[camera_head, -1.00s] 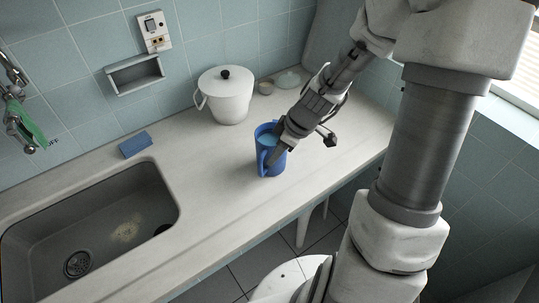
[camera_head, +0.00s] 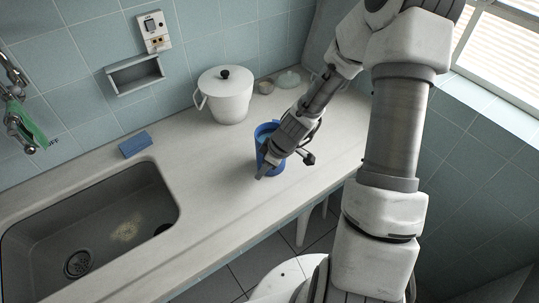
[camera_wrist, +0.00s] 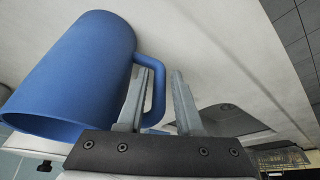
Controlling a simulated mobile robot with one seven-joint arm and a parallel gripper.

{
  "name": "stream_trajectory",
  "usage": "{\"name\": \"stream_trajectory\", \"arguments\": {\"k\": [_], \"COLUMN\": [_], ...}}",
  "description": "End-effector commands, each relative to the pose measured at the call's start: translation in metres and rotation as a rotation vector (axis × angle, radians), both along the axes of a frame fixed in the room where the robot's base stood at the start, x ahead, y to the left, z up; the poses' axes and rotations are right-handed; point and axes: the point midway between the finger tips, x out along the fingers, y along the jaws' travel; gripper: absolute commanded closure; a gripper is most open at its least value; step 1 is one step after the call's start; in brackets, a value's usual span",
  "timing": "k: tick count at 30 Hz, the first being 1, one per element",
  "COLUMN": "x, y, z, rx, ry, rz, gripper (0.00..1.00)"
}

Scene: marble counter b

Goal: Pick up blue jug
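The blue jug (camera_head: 259,142) stands upright on the counter, right of the sink, partly hidden behind my gripper in the head view. In the wrist view the jug (camera_wrist: 75,75) fills the left side, with its handle (camera_wrist: 158,92) toward the fingers. My gripper (camera_wrist: 160,72) is open there, with one finger inside the handle loop and the other outside it. I see a gap beside the outer finger, so the handle is not clamped. In the head view my gripper (camera_head: 262,172) is low over the counter at the jug's front side.
A white lidded pot (camera_head: 226,97) stands behind the jug to the left. A small bowl (camera_head: 265,87) and a glass dish (camera_head: 288,79) are near the wall. A blue sponge (camera_head: 134,145) lies behind the sink (camera_head: 172,217). The counter between sink and jug is clear.

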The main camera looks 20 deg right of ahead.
Motion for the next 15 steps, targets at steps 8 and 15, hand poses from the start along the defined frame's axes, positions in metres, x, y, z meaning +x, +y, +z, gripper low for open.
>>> {"name": "stream_trajectory", "arguments": {"k": [8,15], "x": [0.0005,0.0004], "y": [0.0009,0.0009], "z": [-0.0024,-0.0023], "rx": [0.000,0.000], "ry": [0.000,0.000], "rz": [0.001,0.001], "gripper": [0.65,1.00]}}
